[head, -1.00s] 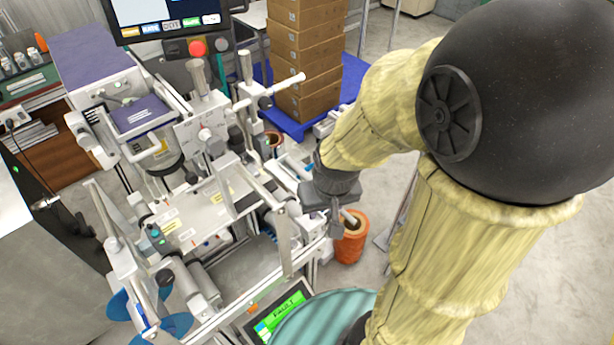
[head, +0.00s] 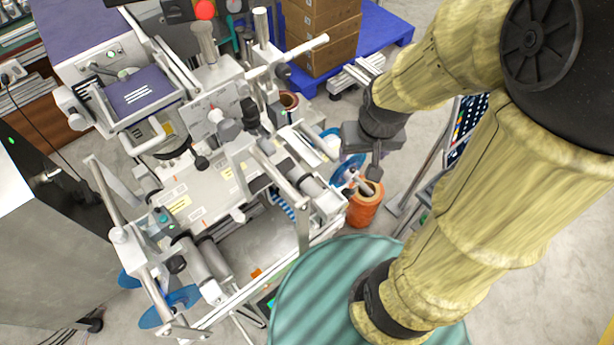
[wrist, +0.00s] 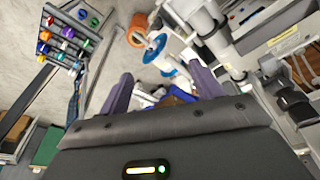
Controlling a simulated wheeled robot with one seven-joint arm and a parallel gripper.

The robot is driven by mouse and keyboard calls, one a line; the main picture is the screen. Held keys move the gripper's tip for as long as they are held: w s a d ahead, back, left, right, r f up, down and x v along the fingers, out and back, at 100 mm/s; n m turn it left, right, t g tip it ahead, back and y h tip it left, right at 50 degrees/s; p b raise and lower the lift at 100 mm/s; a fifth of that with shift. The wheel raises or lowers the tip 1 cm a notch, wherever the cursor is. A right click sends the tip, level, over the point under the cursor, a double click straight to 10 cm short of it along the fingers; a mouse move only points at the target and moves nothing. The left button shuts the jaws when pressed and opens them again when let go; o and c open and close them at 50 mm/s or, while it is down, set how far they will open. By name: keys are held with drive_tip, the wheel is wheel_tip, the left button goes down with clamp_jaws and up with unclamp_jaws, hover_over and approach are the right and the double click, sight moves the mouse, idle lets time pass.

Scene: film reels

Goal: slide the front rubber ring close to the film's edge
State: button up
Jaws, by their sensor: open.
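A white spindle with blue discs (head: 345,172) sticks out from the right side of the machine. In the wrist view the blue discs (wrist: 156,42) sit beyond my fingers, near the top middle. I cannot make out the front rubber ring or the film's edge on the spindle; they are too small or hidden. My gripper (head: 374,172) hangs just above and beside the spindle's outer end. Its two purple-grey fingers (wrist: 163,88) stand apart in the wrist view, and nothing shows between their tips that they hold.
The grey and white machine (head: 205,200) fills the left. A green striped round surface (head: 310,295) is in front. Boxes (head: 322,40) stand on a blue pallet (head: 385,30) behind.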

drive_tip(key=shift+o, duration=0.3)
drive_tip(key=shift+w, duration=0.4)
drive_tip(key=n+g+y+p, duration=0.6)
drive_tip(key=n+p, duration=0.1)
drive_tip(key=p, duration=0.1)
approach(310, 174)
drive_tip(key=a+v, duration=0.1)
drive_tip(key=v, duration=0.5)
drive_tip(key=shift+w+d, duration=0.1)
drive_tip(key=shift+w, duration=0.05)
drive_tip(key=shift+f, duration=0.1)
drive_tip(key=p+x, duration=0.1)
drive_tip(key=x, duration=0.4)
drive_tip(key=p+x, duration=0.1)
drive_tip(key=x, duration=0.5)
drive_tip(key=p+x, duration=0.2)
drive_tip(key=x, duration=0.4)
drive_tip(key=shift+s+d+f, duration=0.15)
drive_tip(key=shift+s, duration=0.2)
drive_tip(key=shift+c, duration=0.3)
